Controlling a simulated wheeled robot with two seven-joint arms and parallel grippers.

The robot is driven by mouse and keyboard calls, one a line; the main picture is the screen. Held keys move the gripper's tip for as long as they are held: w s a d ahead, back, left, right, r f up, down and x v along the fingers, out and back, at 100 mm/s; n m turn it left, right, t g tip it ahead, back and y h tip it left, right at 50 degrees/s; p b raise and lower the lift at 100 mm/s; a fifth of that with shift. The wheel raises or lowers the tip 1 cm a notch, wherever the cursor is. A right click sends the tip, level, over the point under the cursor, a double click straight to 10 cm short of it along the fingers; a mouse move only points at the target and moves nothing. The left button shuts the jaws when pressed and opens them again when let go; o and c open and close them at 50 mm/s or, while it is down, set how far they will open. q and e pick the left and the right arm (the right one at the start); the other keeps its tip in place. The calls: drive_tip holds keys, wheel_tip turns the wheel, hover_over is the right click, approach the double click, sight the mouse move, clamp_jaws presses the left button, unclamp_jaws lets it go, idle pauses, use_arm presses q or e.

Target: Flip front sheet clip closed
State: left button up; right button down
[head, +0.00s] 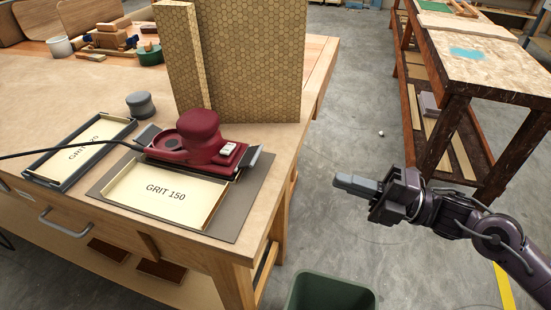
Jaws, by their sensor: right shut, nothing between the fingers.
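A red sander (197,143) rests on a grey mat (238,205) on the workbench, behind a tray of sheets marked GRIT 150 (165,194). A grey metal clip (254,158) sticks up at the sander's right end. Another grey flap (147,135) shows at its left end. I cannot tell from this view which clip is the front one. My right gripper (340,181) is shut and empty. It hangs over the floor to the right of the bench, well apart from the sander. My left gripper is out of view.
A tray marked GRIT (75,163) and a grey round knob (140,104) lie left of the sander. A tall honeycomb-patterned panel (245,60) stands behind it. A black cord runs left. A green bin (331,294) stands below my right gripper. Another workbench (485,65) is at right.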

sight(276, 172)
drive_tip(key=p+x, duration=0.1)
drive_tip(key=x, duration=1.1)
drive_tip(key=shift+w+a+r, duration=0.1)
drive_tip(key=shift+w+a, duration=0.05)
drive_tip(key=shift+a, duration=0.2)
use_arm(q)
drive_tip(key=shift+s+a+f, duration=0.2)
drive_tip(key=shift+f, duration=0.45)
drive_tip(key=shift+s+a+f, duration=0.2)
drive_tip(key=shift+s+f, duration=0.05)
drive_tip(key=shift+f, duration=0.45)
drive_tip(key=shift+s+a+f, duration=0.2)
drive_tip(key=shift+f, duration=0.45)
use_arm(e)
drive_tip(key=shift+w+a, duration=0.15)
drive_tip(key=shift+a, duration=0.35)
use_arm(q)
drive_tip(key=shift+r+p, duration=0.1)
drive_tip(key=shift+p, duration=0.25)
